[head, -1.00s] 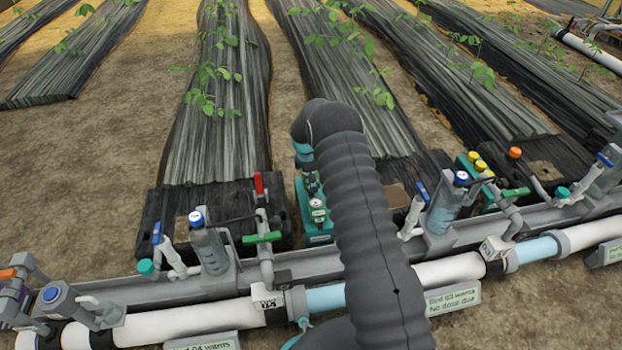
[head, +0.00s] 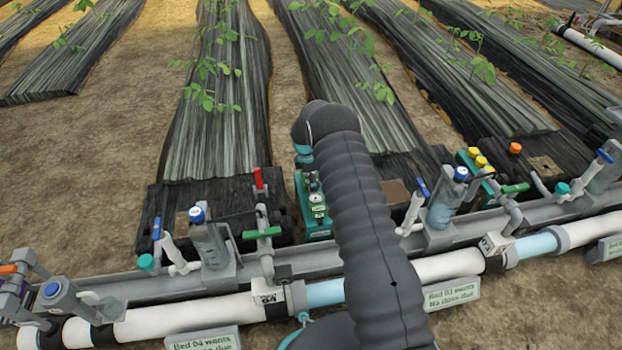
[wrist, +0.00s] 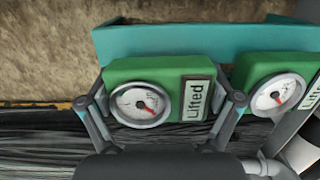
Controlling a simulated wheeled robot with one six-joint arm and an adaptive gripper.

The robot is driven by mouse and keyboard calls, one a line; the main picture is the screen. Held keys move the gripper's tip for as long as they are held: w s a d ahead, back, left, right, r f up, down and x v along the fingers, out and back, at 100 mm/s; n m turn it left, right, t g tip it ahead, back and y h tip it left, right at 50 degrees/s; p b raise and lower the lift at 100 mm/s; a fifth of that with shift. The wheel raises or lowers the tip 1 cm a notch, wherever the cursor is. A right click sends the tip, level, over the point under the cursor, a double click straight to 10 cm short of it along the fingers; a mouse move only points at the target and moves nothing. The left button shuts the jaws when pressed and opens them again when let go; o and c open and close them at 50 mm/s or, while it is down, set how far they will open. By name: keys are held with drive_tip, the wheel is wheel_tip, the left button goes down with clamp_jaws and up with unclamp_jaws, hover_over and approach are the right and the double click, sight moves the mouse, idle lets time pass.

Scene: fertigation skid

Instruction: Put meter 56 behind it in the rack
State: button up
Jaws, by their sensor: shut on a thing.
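A green meter (wrist: 160,88) with a round white dial and a tag reading "Lifted" is between the fingers of my gripper (wrist: 160,102), which is shut on it in the wrist view. I cannot read a number 56 on it. A second green meter (wrist: 272,88) with a similar dial and tag stands close to its right. A teal rack wall (wrist: 155,42) runs along behind both. In the head view the teal rack (head: 319,234) shows beside my arm, with a green meter (head: 316,200) in it. My arm hides part of the rack and my gripper there.
Grey pipework with red (head: 259,181) and green valve handles (head: 262,233) stands left of the rack. Bottles with blue caps (head: 197,214) stand along the pipe. Yellow-topped items (head: 481,161) are at the right. Black-covered plant beds lie behind.

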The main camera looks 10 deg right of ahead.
drive_tip(key=shift+f, duration=0.2)
drive_tip(key=shift+f, duration=0.15)
drive_tip(key=o, duration=0.9)
drive_tip(key=shift+r+p, duration=1.8)
drive_tip(key=shift+r, duration=2.25)
